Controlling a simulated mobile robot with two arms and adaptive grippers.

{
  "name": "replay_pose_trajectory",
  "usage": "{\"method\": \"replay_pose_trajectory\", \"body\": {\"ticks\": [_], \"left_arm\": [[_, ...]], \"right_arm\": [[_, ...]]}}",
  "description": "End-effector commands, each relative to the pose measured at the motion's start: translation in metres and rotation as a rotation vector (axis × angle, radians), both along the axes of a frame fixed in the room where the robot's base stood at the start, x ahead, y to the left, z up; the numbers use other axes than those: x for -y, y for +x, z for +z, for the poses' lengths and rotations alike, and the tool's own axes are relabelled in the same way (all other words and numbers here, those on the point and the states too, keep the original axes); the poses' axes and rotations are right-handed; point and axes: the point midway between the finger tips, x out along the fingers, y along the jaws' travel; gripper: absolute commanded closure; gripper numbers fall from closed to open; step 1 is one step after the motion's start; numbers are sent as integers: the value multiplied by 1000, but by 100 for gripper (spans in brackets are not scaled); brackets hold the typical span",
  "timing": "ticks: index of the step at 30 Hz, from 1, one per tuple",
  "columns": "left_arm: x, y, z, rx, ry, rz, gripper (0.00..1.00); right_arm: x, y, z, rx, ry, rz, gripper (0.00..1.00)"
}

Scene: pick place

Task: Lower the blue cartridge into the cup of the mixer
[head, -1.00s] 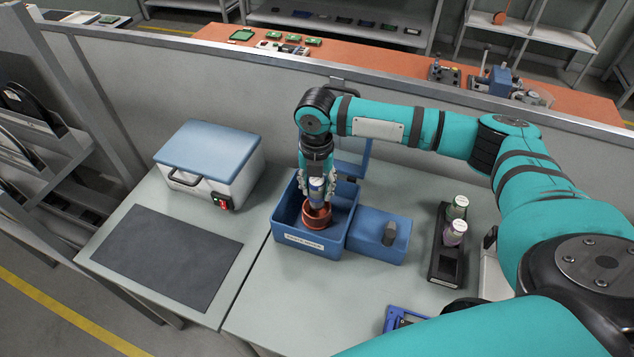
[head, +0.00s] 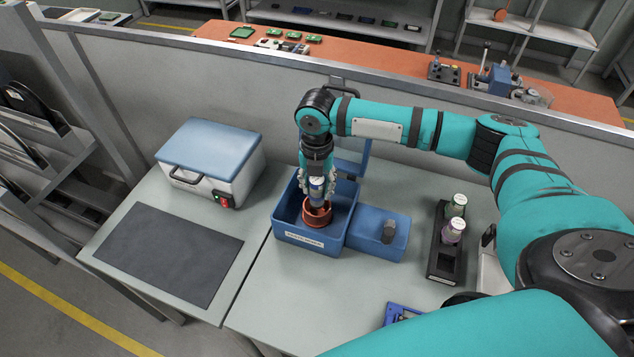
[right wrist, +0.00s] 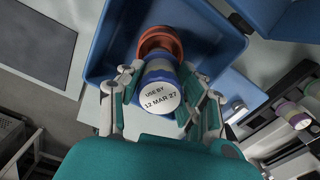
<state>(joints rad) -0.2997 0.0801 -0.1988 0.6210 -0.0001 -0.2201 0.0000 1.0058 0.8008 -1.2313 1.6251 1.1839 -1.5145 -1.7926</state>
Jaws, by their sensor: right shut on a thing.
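My right gripper (head: 316,186) is shut on the blue cartridge (head: 317,191), just above the orange-brown cup (head: 317,217) of the blue mixer (head: 299,239). In the right wrist view the cartridge (right wrist: 158,78) has a white end marked "USE BY 12 MAR 27" and a blue band, and the fingers (right wrist: 157,88) grip it from both sides. Its far end is over or in the mouth of the cup (right wrist: 160,42); I cannot tell how deep it is. It looks roughly upright. My left gripper is not in view.
A black rack (head: 442,268) with a green-capped and a purple-banded cartridge stands at the right. A white box with a blue lid (head: 210,147) and a dark mat (head: 170,252) are at the left. The mixer's blue side block (head: 368,228) bears a grey knob.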

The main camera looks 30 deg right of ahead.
Motion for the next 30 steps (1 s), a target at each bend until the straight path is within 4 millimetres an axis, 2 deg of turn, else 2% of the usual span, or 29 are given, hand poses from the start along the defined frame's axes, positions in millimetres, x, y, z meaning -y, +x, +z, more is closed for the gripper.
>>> {"method": "replay_pose_trajectory", "body": {"ticks": [30], "left_arm": [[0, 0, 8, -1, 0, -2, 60]], "right_arm": [[0, 1, -2, 1, 0, -1, 100]]}}
